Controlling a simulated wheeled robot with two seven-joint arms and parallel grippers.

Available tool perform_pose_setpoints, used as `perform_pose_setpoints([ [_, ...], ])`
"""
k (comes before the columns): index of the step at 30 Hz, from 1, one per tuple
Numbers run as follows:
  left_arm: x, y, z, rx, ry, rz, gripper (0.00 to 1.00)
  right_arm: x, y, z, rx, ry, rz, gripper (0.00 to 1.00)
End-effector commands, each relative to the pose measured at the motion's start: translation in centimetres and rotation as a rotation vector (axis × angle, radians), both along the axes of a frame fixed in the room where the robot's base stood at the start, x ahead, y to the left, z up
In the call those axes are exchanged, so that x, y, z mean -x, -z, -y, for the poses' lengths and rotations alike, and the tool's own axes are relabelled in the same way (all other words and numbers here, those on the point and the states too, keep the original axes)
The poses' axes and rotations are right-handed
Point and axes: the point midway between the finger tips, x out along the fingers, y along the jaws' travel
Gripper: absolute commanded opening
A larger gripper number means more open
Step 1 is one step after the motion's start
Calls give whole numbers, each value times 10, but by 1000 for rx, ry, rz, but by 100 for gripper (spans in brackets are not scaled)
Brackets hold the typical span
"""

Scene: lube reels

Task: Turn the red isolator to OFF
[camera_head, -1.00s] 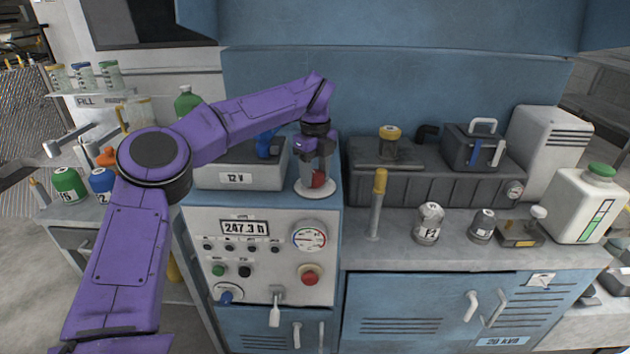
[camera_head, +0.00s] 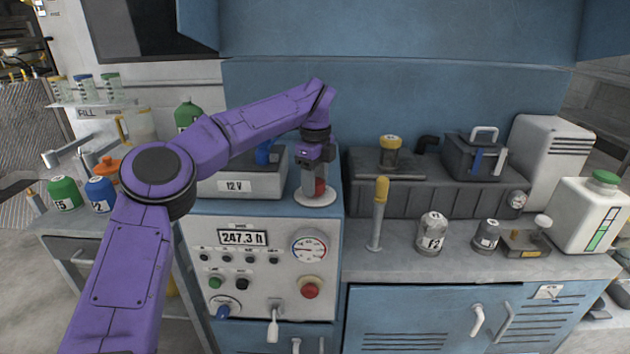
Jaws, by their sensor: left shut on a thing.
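The red isolator (camera_head: 320,187) stands on a round pale base plate (camera_head: 316,199) on top of the blue cabinet, right of the 12 V box. My left gripper (camera_head: 318,180) points down over it, with its fingers around the red knob. The gripper is shut on the isolator and hides most of it. Only a small red part shows between the fingers. Its exact angle and any ON or OFF marks cannot be read. My right gripper is not in view.
The 12 V box (camera_head: 240,182) with a blue handle sits close left of my gripper. The dark battery case (camera_head: 430,198) stands to the right, with a yellow-topped rod (camera_head: 379,215) before it. The control panel (camera_head: 262,262) is below.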

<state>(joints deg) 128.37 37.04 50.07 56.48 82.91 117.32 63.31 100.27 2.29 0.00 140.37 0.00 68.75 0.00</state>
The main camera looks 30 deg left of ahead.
Motion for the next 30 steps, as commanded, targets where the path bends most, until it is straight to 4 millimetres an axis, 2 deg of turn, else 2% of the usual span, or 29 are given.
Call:
perform_pose_setpoints([
  [2,-1,-3,-1,0,-3,7,19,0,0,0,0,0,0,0],
  [3,-1,-3,-1,0,-2,7,62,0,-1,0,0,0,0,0],
  [4,-1,-3,-1,0,-2,7,72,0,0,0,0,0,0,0],
  [5,-1,-2,-1,0,-2,6,75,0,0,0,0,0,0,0],
  [14,0,-4,0,0,0,3,75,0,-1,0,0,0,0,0],
  [17,-1,-19,0,-1,-2,4,75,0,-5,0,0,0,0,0],
  [24,-1,-79,0,-2,-2,5,75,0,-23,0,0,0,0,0],
  [27,-1,-97,0,-1,-3,4,75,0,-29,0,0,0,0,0],
  [30,0,-105,0,0,-2,3,75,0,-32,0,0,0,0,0],
])
